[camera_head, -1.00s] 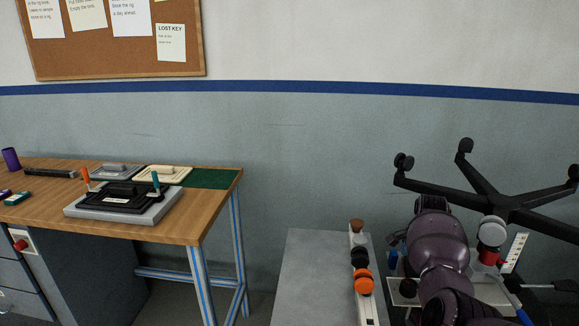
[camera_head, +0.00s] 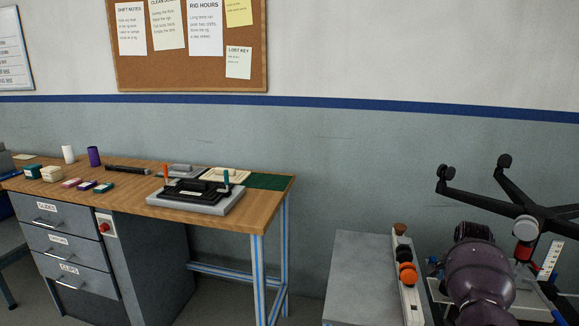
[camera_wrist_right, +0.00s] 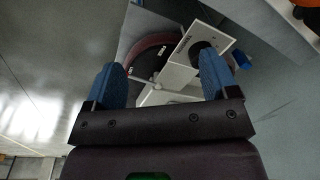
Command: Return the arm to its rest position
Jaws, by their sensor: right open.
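My right arm (camera_head: 478,275) comes up from the bottom right in the head view, in front of the upturned black chair base (camera_head: 530,208). Its gripper is hidden behind the arm there. In the right wrist view my right gripper (camera_wrist_right: 166,80) has its two blue fingers spread apart, with nothing held between them. Beyond the fingers are a white box-shaped part (camera_wrist_right: 188,62) with a dark round hole and a dark red curved part (camera_wrist_right: 150,62). My left gripper is in neither view.
A wooden bench (camera_head: 215,226) with drawers stands at left, holding a grey and black fixture (camera_head: 195,197) and small boxes. Floor shows between bench and cabinet.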

